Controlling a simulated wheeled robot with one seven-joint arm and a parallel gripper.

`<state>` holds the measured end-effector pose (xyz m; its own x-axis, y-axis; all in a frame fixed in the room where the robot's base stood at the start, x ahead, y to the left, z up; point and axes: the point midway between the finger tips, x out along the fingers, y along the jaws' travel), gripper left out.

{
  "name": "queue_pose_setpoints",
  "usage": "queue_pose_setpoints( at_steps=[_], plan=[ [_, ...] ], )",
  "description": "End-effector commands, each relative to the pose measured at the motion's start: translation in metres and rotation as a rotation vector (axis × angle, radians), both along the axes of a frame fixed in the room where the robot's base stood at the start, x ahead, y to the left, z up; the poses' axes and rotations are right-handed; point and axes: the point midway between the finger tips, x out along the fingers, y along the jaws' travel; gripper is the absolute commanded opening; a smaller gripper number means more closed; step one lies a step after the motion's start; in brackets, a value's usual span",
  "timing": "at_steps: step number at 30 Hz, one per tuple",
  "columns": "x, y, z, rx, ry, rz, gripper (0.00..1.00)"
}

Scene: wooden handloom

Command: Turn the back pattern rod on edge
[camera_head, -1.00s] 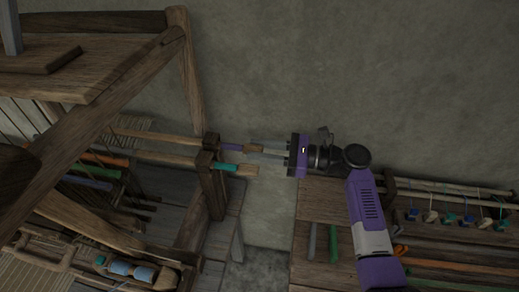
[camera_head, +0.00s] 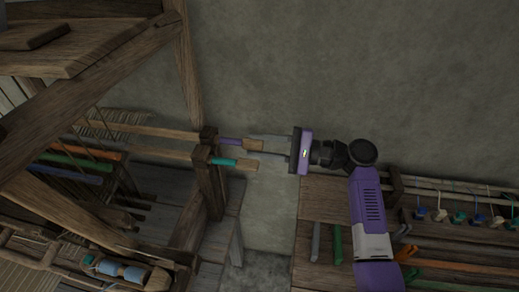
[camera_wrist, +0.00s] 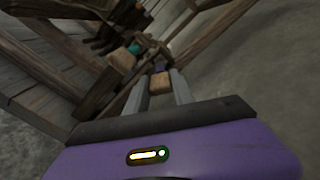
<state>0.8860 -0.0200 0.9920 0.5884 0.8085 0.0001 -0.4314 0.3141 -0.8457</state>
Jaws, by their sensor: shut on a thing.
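The back pattern rod (camera_head: 160,133) is a pale wooden bar with a purple band, reaching out past a dark upright post of the loom. My gripper (camera_head: 251,146) has its two grey fingers around the rod's wooden end, just beyond the purple band. The wrist view shows this end (camera_wrist: 160,83) between the fingers. The front pattern rod (camera_head: 160,153), with a teal band, runs parallel nearer the camera; its end is close to my lower finger. I cannot tell whether they touch. Whether the back rod lies flat or on edge is not clear.
The wooden loom frame (camera_head: 186,80) fills the left. A wooden bench (camera_head: 322,205) at the right holds coloured sticks, with a rack of small hanging pieces (camera_head: 460,217) behind. A plain wall (camera_head: 290,60) stands behind. A floor gap (camera_head: 265,215) separates loom and bench.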

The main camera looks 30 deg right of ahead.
Motion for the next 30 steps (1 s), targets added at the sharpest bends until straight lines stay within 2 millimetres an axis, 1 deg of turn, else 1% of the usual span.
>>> queue_pose_setpoints(
  at_steps=[1, 9, 15, 22, 30],
  plan=[
    [-0.0003, 0.0011, -0.0037, -0.025, -0.037, 0.003, 0.00],
    [-0.0006, 0.0014, -0.0046, -0.168, -0.232, 0.003, 0.00],
    [-0.0008, 0.0012, -0.0047, -0.251, -0.346, 0.003, 0.00],
    [-0.0008, 0.0015, -0.0038, -0.311, -0.428, 0.003, 0.00],
    [-0.0009, 0.0018, -0.0025, -0.339, -0.466, 0.004, 0.00]
  ],
)
